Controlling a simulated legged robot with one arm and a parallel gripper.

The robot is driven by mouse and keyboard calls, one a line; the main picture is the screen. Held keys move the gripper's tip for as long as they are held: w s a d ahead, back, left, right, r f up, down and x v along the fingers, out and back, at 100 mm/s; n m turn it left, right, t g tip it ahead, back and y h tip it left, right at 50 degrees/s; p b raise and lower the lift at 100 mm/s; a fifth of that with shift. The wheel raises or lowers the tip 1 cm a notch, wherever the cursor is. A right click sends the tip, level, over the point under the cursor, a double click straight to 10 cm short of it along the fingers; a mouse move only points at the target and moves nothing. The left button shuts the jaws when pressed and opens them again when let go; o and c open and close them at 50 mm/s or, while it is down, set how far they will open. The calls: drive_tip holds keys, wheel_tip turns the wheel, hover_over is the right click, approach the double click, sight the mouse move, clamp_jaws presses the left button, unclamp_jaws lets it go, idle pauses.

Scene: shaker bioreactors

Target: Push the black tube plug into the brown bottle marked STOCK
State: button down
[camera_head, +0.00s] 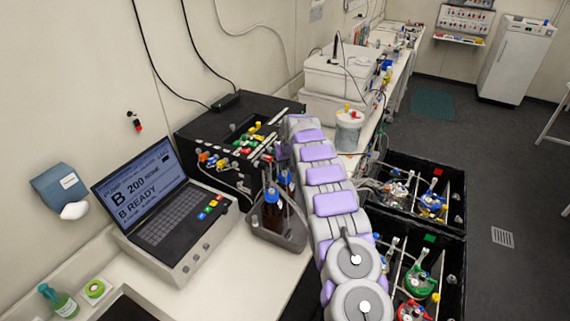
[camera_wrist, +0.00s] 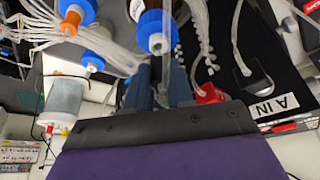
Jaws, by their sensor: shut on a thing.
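Brown bottles with blue caps stand in a grey caddy (camera_head: 290,238) beside my arm in the head view. The nearer brown bottle (camera_head: 271,216) shows most clearly; I cannot read a STOCK mark on it. In the wrist view my gripper (camera_wrist: 160,92) shows two dark blue-grey fingers close together. They are shut on a thin piece at the end of a clear tube (camera_wrist: 167,48), which I take for the tube plug; its body is mostly hidden between the fingers. A blue cap (camera_wrist: 156,22) is just beyond the fingertips. In the head view my arm hides the gripper.
A laptop (camera_head: 170,205) is left of the caddy. A black pump box (camera_head: 205,130) with coloured fittings stands behind it. Black crates (camera_head: 452,250) with bottles and tubing are at right. In the wrist view, loose clear tubes (camera_wrist: 75,30) and a red fitting (camera_wrist: 210,94) lie near the fingers.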

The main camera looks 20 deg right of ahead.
drive_tip(key=shift+f+b, duration=0.45)
drive_tip(key=shift+f, duration=0.65)
idle(1.6)
drive_tip(key=c, duration=0.9)
unclamp_jaws()
drive_tip(key=b+v, duration=0.1)
drive_tip(key=v, duration=1.6)
drive_tip(key=shift+r, duration=0.1)
